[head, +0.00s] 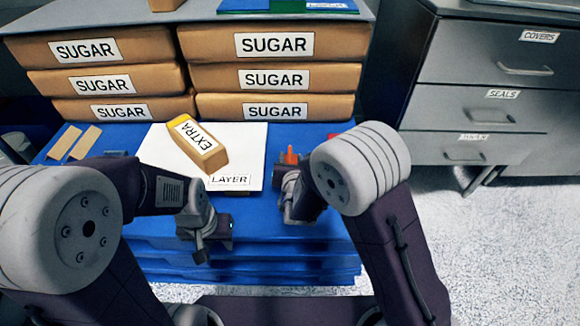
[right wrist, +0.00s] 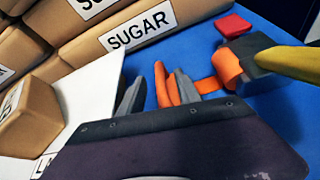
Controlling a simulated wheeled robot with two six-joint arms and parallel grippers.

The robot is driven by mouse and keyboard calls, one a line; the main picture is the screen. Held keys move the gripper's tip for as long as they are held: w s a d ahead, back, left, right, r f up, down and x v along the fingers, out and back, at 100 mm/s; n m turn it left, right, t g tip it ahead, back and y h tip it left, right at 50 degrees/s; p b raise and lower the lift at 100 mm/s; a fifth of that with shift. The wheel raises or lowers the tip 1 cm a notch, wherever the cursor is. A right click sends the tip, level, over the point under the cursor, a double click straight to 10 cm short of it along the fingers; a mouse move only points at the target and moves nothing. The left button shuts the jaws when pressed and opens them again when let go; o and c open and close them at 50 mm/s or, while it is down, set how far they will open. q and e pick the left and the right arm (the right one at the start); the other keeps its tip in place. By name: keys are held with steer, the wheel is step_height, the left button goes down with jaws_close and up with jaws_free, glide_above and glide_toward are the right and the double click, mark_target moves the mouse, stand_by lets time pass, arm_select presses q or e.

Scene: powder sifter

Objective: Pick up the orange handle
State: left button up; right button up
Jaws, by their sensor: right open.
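The orange handle (head: 290,156) shows in the head view on the blue surface, just beyond my right gripper (head: 288,188). In the right wrist view, an upright part of the orange handle (right wrist: 163,86) stands between the two grey fingertips of my right gripper (right wrist: 159,92). The fingers are apart; I cannot tell whether they touch it. More orange shows behind the right finger, and a curved orange part sits against a dark block (right wrist: 249,46). My left gripper (head: 206,243) is low over the front of the blue pallet, with its jaws too small to judge.
Brown SUGAR bags (head: 273,78) are stacked at the back. An EXTRA bag (head: 200,145) lies on a white LAYER sheet (head: 252,150). A yellow bar (right wrist: 290,62) and a red block (right wrist: 233,26) are near the handle. Grey drawers (head: 490,60) stand at right.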

mark_target(291, 157)
steer(key=b+x, duration=0.1)
steer(key=x, duration=0.3)
steer(key=shift+f, duration=0.15)
arm_select(q)
step_height(291, 157, down, 2)
steer(key=shift+f, duration=0.2)
arm_select(e)
jaws_close()
